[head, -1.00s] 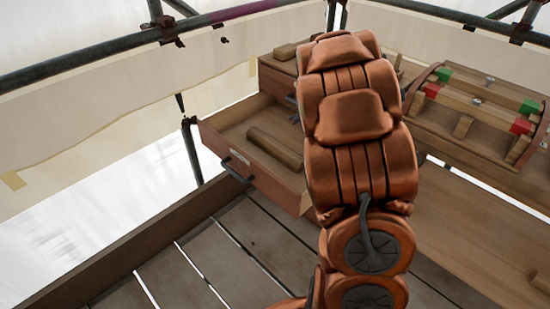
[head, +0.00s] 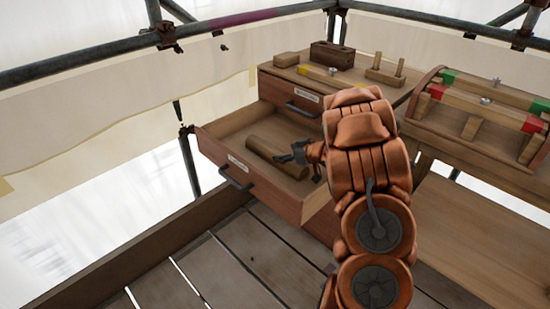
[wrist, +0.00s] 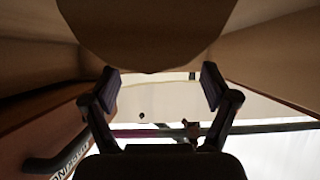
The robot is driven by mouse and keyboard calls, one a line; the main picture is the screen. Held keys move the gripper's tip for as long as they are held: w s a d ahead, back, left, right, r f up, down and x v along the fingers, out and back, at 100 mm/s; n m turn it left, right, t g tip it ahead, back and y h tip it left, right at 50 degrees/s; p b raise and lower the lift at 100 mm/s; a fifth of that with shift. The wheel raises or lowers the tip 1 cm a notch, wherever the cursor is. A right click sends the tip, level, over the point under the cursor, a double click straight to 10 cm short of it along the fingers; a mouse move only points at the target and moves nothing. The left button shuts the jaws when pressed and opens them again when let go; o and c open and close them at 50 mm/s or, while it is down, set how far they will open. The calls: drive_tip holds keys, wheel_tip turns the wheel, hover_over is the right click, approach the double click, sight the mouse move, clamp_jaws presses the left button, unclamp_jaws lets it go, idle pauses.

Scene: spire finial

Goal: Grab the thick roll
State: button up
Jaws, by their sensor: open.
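The thick roll (head: 270,151) is a plain brown wooden cylinder. It lies in the open lower drawer (head: 222,168) in the head view. My gripper (head: 288,158) is inside the drawer by the roll's right end, and part of it is hidden behind my arm. In the wrist view a large rounded brown shape, which looks like the roll's end (wrist: 150,35), fills the top centre. My open gripper (wrist: 159,88) has its two dark fingers spread below that shape, with nothing between them. I cannot tell whether either finger touches the roll.
The drawer walls rise close around my gripper, and a dark handle (head: 237,178) juts from the drawer front. A shut upper drawer (head: 285,93) sits above. Blocks and a peg stand (head: 386,75) are on the cabinet top. A wooden rack (head: 480,120) stands at right.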

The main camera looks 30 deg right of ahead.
sight(279, 152)
drive_tip(key=b+x, duration=0.1)
drive_tip(key=x, duration=0.2)
drive_tip(key=shift+w+f, duration=0.3)
drive_tip(key=shift+w+a, duration=0.1)
drive_tip(key=shift+w, duration=0.25)
drive_tip(key=shift+c, duration=0.2)
drive_tip(key=c, duration=1.5)
drive_tip(key=shift+r, duration=0.1)
